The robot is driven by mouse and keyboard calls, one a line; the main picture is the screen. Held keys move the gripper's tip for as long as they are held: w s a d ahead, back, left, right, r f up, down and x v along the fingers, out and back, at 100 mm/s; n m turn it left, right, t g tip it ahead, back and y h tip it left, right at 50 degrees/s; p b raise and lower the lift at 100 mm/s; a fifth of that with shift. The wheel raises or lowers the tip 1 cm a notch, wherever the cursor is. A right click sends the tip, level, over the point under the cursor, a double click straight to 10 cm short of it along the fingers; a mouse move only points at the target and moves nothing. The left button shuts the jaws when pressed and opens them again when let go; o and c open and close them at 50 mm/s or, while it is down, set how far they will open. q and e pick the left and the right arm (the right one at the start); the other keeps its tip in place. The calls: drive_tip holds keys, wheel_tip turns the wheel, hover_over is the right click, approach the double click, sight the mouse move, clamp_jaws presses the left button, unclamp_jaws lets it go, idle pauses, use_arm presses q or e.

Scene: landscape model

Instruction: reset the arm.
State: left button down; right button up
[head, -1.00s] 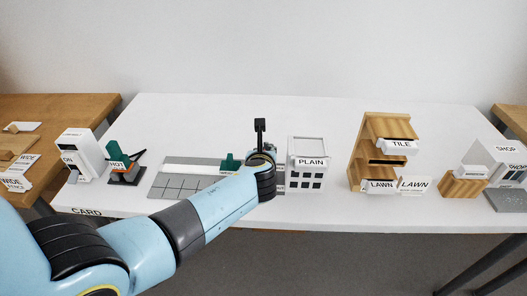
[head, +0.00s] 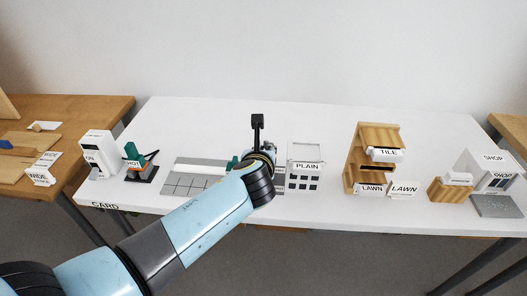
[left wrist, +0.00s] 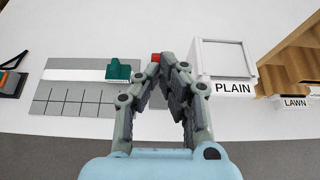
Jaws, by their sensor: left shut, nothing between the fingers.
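My left arm reaches in from the lower left in the head view. My left gripper (head: 262,152) is over the middle of the white table (head: 340,215), mostly hidden behind its own wrist. In the left wrist view my left gripper (left wrist: 166,68) is shut, its fingertips together with no object held. A small red thing (left wrist: 155,57) shows just beyond the fingertips; I cannot tell if they touch. A green block (left wrist: 119,70) stands on the grey tiled plate (left wrist: 75,100) to the left of the fingers. The white PLAIN building (left wrist: 225,62) is to their right. My right gripper is out of view.
On the white table stand a white ON box (head: 97,152) and a HOT stand (head: 138,165) at left. A wooden shelf (head: 355,155) labelled TILE and LAWN, a wooden block (head: 445,190) and a SHOP model (head: 490,172) stand at right. A wooden table (head: 100,108) adjoins left.

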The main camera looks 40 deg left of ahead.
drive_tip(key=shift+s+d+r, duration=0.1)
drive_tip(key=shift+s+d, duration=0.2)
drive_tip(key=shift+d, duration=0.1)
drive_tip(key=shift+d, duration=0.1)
